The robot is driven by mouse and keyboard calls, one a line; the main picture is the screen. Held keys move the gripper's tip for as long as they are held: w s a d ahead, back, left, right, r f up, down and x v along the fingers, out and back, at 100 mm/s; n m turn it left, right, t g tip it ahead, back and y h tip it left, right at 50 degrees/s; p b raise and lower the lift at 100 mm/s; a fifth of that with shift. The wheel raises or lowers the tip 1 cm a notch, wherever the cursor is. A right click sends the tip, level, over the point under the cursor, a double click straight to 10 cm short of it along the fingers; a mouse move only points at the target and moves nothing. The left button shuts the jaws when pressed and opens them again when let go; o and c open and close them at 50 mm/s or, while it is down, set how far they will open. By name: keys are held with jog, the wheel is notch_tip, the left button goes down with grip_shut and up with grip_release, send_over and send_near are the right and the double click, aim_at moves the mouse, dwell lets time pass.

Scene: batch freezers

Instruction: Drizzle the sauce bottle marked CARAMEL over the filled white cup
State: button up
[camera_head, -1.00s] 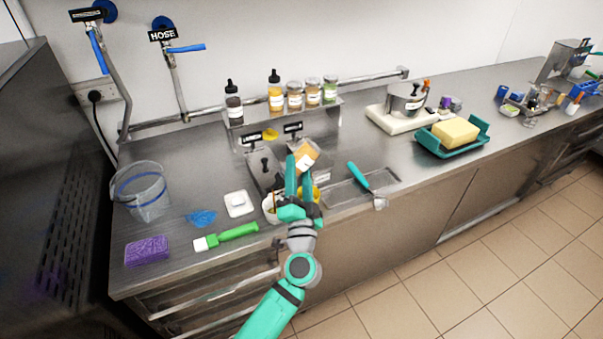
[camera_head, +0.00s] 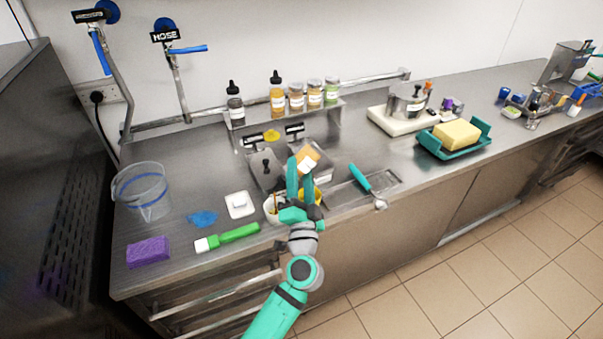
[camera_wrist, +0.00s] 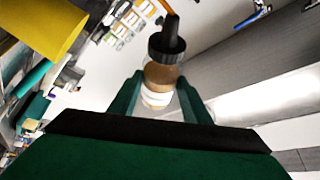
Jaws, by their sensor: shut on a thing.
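My gripper (camera_head: 299,172) is shut on a sauce bottle (camera_head: 308,157) with amber-brown contents, a pale label and a black nozzle cap. The bottle also shows between the fingers in the wrist view (camera_wrist: 158,80); its label cannot be read. In the head view the bottle is tilted above the front of the counter. A white cup (camera_head: 269,209) stands just left of my gripper, partly hidden by it; something brown shows at its mouth, but its filling cannot be made out. A yellow cup (camera_head: 318,195) is partly hidden right of my gripper.
A rear shelf holds a dark bottle (camera_head: 235,106), an amber bottle (camera_head: 277,97) and several jars. A green-handled brush (camera_head: 228,236), white dish (camera_head: 239,205) and blue cloth (camera_head: 203,218) lie left. A teal-handled scoop (camera_head: 361,178) lies on a drip tray to the right.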

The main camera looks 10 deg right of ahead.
jog(key=m+g+h, duration=0.1)
jog(key=m, duration=0.1)
jog(key=shift+r+m, duration=0.15)
jog(key=shift+m, duration=0.15)
jog(key=shift+m+g+h, duration=0.3)
jog(key=shift+m+g, duration=0.1)
jog(key=shift+m, duration=0.6)
notch_tip(320, 180, up, 2)
jog(key=m+g, duration=0.1)
jog(key=m, duration=0.2)
jog(key=shift+m+g, duration=0.3)
jog(key=shift+g, duration=0.1)
jog(key=shift+r+m, duration=0.15)
jog(key=shift+m, duration=0.25)
